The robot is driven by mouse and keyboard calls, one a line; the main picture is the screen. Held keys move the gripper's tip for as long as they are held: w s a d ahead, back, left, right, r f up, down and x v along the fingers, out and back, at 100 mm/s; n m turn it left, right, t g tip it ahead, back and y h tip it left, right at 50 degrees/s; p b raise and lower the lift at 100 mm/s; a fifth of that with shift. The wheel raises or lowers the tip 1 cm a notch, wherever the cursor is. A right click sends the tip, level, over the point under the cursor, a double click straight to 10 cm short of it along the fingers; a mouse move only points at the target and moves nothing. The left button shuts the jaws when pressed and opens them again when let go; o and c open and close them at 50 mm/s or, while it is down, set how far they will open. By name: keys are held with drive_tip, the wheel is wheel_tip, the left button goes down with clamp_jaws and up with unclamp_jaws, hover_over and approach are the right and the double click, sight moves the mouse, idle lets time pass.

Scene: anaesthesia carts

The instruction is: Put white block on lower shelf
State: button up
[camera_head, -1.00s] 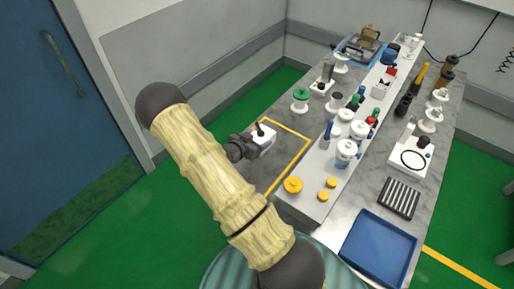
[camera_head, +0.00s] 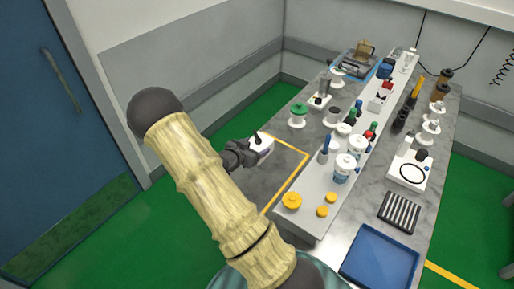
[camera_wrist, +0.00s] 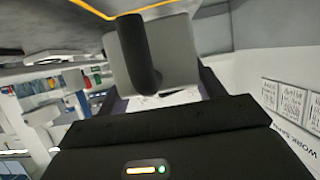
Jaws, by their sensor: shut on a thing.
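My gripper (camera_head: 251,149) is shut on a white block (camera_head: 261,146) at the left edge of the bench, by the yellow-outlined area (camera_head: 285,191) of the grey lower surface. The lower grey surface runs along the left of a raised light shelf (camera_head: 305,219).
A green-topped spool (camera_head: 298,115) stands just behind the outlined area. Yellow discs (camera_head: 291,201) and white jars (camera_head: 343,167) stand on the raised shelf. A blue tray (camera_head: 381,257) lies at the front right. The outlined area looks mostly clear.

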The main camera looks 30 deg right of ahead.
drive_tip(key=shift+w+a+f+n+t+y, duration=0.3)
drive_tip(key=shift+a+n+t, duration=0.15)
drive_tip(key=shift+n+t, duration=0.15)
drive_tip(key=a+f+n+t+y, duration=0.2)
drive_tip(key=a+n+y, duration=0.2)
drive_tip(key=a, duration=0.3)
drive_tip(key=w+a+f+n+t+y, duration=0.1)
drive_tip(key=a+f+n+t+y, duration=0.1)
drive_tip(key=a, duration=0.6)
drive_tip(key=a+f+n+t+y, duration=0.3)
drive_tip(key=a+n+t+y, duration=0.1)
drive_tip(key=a+n+y, duration=0.2)
drive_tip(key=shift+w+a+n, duration=0.15)
drive_tip(key=shift+a+n, duration=0.35)
drive_tip(key=shift+a, duration=0.2)
